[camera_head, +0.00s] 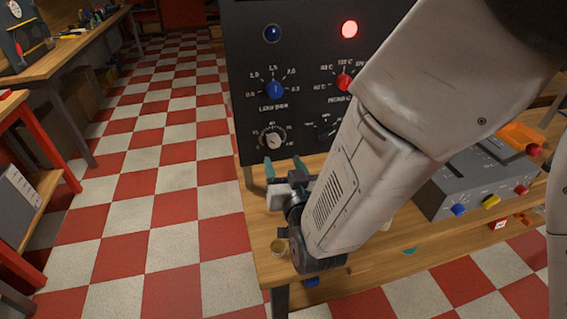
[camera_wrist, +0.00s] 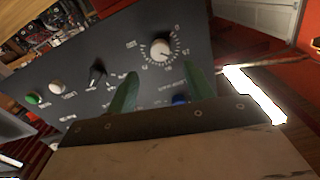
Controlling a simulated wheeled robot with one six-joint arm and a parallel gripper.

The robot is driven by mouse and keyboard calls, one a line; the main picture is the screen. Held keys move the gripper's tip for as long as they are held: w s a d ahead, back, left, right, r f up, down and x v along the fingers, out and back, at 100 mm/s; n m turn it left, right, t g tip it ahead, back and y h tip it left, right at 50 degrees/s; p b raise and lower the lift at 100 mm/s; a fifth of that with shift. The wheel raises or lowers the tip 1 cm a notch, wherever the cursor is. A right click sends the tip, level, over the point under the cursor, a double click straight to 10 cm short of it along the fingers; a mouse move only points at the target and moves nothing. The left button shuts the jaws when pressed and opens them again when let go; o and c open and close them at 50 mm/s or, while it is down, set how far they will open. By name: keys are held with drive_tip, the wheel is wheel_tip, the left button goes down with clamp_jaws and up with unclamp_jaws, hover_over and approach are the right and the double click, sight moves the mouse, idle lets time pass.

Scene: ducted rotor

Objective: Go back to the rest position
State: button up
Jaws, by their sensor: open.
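My gripper (camera_head: 284,172) is in front of the lower left part of the dark control panel (camera_head: 300,95), with my pale arm reaching down to it from the upper right. Its two green fingertips point toward the panel. In the wrist view the green fingers of my gripper (camera_wrist: 160,92) stand apart with nothing between them. I cannot tell whether the fingertips touch the panel.
The panel stands on a wooden table (camera_head: 262,235). A grey box (camera_head: 470,180) with coloured buttons sits to the right, partly behind my arm. A red lamp (camera_head: 349,29) is lit. The red and white checked floor (camera_head: 165,215) is open to the left, before other benches (camera_head: 75,48).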

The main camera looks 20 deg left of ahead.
drive_tip(key=s+f+g, duration=0.1)
drive_tip(key=f+g, duration=0.1)
drive_tip(key=f, duration=0.1)
drive_tip(key=s+f+n+g+h, duration=0.1)
drive_tip(key=f+g, duration=0.1)
drive_tip(key=f, duration=0.1)
drive_tip(key=s+f+g+h, duration=0.1)
drive_tip(key=f+g, duration=0.1)
drive_tip(key=f, duration=0.1)
drive_tip(key=shift+s+d+f, duration=0.15)
drive_tip(key=shift+s, duration=0.15)
drive_tip(key=d+g, duration=0.1)
drive_tip(key=s+d+g+h, duration=0.2)
drive_tip(key=d, duration=0.1)
drive_tip(key=shift+f+n, duration=0.25)
drive_tip(key=shift+n, duration=0.05)
drive_tip(key=s+d+r+m+g+h, duration=0.1)
drive_tip(key=s+d+r+m+h, duration=0.1)
drive_tip(key=s+d+r, duration=0.2)
drive_tip(key=s+d+r+m+g+h, duration=0.1)
drive_tip(key=s+d+r, duration=0.4)
drive_tip(key=d, duration=1.5)
drive_tip(key=s+d+r+m+g+h, duration=0.2)
drive_tip(key=s+d+r, duration=0.3)
drive_tip(key=d+r, duration=0.7)
drive_tip(key=shift+s+d+r+m+g+h, duration=0.3)
drive_tip(key=shift+d+r+m+g, duration=0.1)
drive_tip(key=shift+m, duration=0.2)
drive_tip(key=shift+a, duration=0.1)
